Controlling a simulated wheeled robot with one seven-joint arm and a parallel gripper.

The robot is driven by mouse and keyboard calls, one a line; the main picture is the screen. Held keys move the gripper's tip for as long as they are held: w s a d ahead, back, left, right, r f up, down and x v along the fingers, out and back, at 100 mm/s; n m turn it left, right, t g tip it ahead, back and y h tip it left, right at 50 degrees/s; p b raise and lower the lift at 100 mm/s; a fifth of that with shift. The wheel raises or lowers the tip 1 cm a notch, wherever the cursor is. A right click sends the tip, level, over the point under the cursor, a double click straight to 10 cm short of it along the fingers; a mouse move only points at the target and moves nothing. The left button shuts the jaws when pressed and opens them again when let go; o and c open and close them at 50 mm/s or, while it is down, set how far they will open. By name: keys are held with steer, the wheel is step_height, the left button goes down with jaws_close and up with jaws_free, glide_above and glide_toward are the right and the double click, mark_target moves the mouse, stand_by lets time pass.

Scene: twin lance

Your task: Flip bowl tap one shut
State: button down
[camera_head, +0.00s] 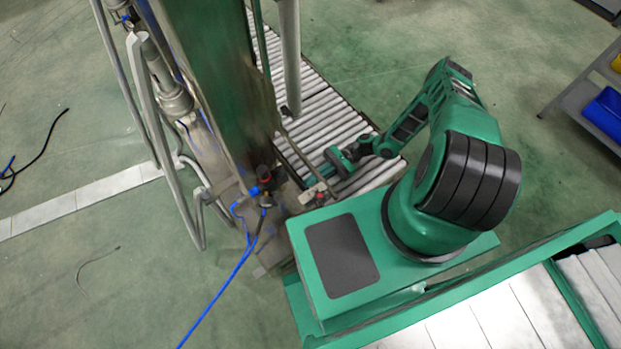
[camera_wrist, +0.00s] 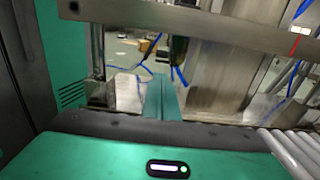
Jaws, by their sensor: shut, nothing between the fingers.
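I cannot tell for certain which fitting is bowl tap one. In the head view a small fitting with a red part (camera_head: 316,193) sits low beside the machine column, close to the end of my arm. A dark and red valve (camera_head: 265,176) with blue hoses is on the column's side, to the left. My gripper shows in the wrist view as two teal fingers (camera_wrist: 162,84) pressed together, with nothing between them. They point toward the metal frame and hoses. In the head view the fingertips are too small to make out clearly.
A roller conveyor (camera_head: 315,120) runs behind the column and under my arm. A steel bar (camera_wrist: 215,28) crosses the upper wrist view, and a steel panel (camera_wrist: 215,75) stands to the right. A blue hose (camera_head: 228,290) trails over the floor. A shelf with a blue bin (camera_head: 606,112) stands far right.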

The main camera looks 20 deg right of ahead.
steer(key=x, duration=1.1)
